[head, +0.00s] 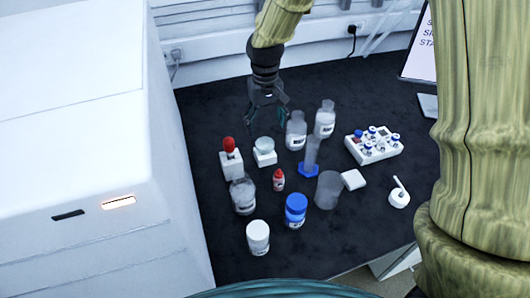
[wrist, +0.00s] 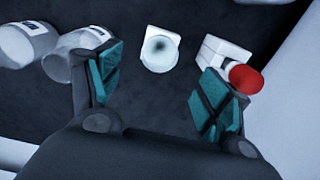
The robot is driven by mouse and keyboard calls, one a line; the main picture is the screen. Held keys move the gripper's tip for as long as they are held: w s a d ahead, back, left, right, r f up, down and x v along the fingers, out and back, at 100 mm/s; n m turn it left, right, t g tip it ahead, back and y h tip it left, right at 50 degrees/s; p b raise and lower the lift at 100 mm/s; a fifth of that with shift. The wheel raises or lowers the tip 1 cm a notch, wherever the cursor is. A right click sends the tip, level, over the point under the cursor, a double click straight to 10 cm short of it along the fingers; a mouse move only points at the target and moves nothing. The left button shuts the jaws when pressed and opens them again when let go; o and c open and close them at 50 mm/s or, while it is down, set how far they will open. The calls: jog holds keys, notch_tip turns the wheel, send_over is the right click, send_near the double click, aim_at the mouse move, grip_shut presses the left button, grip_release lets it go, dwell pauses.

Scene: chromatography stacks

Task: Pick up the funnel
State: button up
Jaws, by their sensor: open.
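The funnel looks to be the pale round piece (head: 264,144) on a small white block in the head view. In the wrist view it shows from above as a pale ring with a dark centre (wrist: 159,50). My gripper (head: 268,108) is open and empty, above and behind the funnel in the head view. In the wrist view the funnel lies beyond and between the two teal-padded fingers (wrist: 160,88), with nothing touching it. Its lower part is hidden.
A red-topped item on a white block (head: 231,160) stands close left of the funnel, near one finger in the wrist view (wrist: 245,76). Clear bottles (head: 296,132) stand to the right. A blue-based cylinder (head: 309,168), vial rack (head: 375,146) and several jars crowd the dark table.

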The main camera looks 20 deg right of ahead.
aim_at(265, 143)
jog(key=shift+w+f+p, duration=0.1)
jog(key=shift+f+p, duration=0.45)
jog(key=shift+f, duration=4.45)
jog(key=c, duration=1)
